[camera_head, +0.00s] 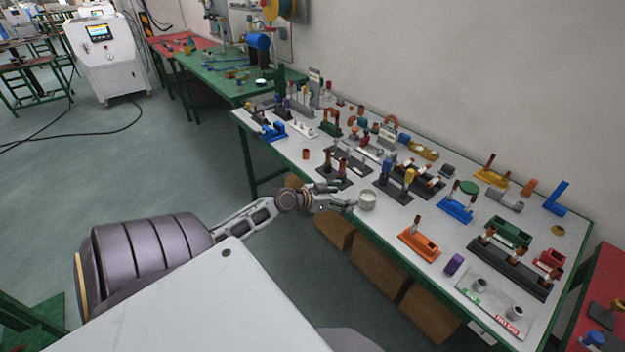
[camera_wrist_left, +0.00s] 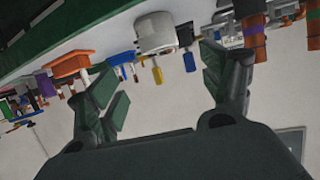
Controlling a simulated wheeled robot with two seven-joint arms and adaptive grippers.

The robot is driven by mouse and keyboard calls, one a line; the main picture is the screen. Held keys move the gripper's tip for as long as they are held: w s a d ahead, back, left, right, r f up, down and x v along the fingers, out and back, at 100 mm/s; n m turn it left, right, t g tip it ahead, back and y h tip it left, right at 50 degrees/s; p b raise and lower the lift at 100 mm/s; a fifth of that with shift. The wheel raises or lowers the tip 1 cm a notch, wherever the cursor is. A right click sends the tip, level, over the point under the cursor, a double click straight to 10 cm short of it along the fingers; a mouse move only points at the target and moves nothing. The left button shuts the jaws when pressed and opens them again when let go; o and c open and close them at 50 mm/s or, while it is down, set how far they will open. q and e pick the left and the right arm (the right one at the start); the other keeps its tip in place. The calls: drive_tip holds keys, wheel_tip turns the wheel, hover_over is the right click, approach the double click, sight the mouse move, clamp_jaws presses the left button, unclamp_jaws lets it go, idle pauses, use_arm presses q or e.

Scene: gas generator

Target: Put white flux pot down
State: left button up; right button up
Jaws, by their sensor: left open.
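The white flux pot (camera_head: 367,199) stands upright on the white tabletop near its front edge. In the left wrist view the pot (camera_wrist_left: 157,33) shows upside down at the top, beyond the fingertips. My left gripper (camera_head: 338,197) is just left of the pot in the head view. In the left wrist view its jaws (camera_wrist_left: 160,78) are spread wide with nothing between them. The pot looks apart from both fingers. My right gripper is in neither view.
The white table (camera_head: 385,228) has a green edge and carries many coloured fixtures. An orange fixture (camera_head: 419,243) and a blue-grey one (camera_head: 392,186) stand close to the pot. A small brown cylinder (camera_head: 306,154) is farther left. Brown boxes (camera_head: 378,273) sit under the table.

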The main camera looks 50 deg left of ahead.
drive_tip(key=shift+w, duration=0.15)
use_arm(q)
drive_tip(key=s+a+f+n+g+y, duration=0.15)
drive_tip(key=s+f, duration=0.35)
drive_tip(key=f, duration=0.7)
drive_tip(key=s+a+f+n+g+y, duration=0.15)
drive_tip(key=s+f, duration=0.25)
drive_tip(key=f, duration=0.8)
drive_tip(key=s+a+f+g+y, duration=0.1)
drive_tip(key=s+f+g, duration=0.3)
drive_tip(key=f, duration=0.9)
drive_tip(key=s+d+f+g, duration=0.1)
drive_tip(key=s+d+f, duration=0.4)
drive_tip(key=s, duration=0.5)
drive_tip(key=s+d+f+m+g, duration=0.1)
drive_tip(key=s+d+f+g, duration=0.1)
drive_tip(key=s+d+f, duration=0.4)
drive_tip(key=s+d+f+m+g, duration=0.1)
drive_tip(key=s+d+f, duration=0.4)
drive_tip(key=s+f, duration=0.6)
drive_tip(key=s+g, duration=0.1)
drive_tip(key=s, duration=0.4)
drive_tip(key=shift+s+d+f, duration=0.15)
drive_tip(key=shift+d+f, duration=0.1)
drive_tip(key=shift+d, duration=0.05)
